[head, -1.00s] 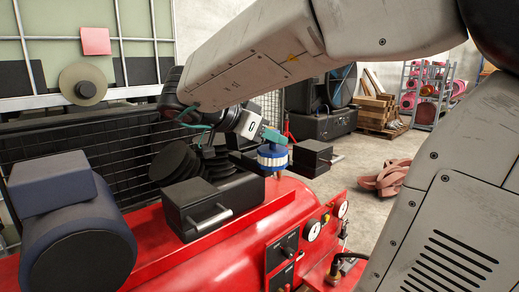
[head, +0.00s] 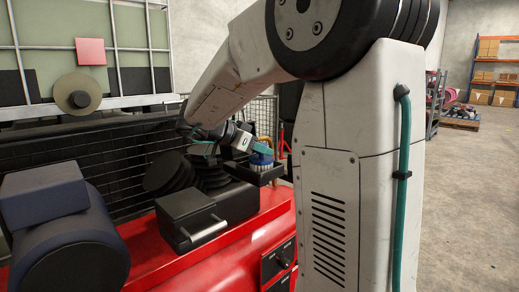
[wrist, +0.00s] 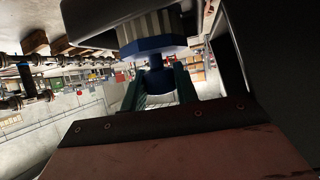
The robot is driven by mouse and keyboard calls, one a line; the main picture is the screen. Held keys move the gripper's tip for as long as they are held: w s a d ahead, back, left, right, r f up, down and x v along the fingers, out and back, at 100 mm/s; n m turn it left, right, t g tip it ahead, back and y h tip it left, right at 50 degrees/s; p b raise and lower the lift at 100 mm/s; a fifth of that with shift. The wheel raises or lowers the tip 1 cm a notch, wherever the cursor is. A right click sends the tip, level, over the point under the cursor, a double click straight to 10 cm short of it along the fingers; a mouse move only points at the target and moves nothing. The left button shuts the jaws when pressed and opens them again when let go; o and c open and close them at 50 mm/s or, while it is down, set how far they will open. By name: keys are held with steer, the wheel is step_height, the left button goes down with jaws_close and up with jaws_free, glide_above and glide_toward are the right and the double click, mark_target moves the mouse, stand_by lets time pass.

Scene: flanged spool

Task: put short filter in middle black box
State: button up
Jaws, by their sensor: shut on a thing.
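The short filter has a blue cap and a pale ribbed body, and shows in the head view (head: 262,161) and the wrist view (wrist: 152,48). My teal-fingered gripper (wrist: 160,88) is shut on its blue knob; it also shows in the head view (head: 259,148). The filter is upright at a black open box (head: 250,174) behind the nearer black box. The box's near wall hides the filter's lower end. I cannot tell whether it touches the box floor. In the wrist view, a dark edge (wrist: 90,22) borders the ribbed body.
A lidded black box (head: 190,216) with a metal handle stands nearer on the red machine (head: 150,238). A large dark cylinder (head: 70,240) is at left. My arm blocks the right side; open floor (head: 465,200) lies beyond.

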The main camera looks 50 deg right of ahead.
steer(key=shift+f, duration=0.15)
steer(key=o, duration=1)
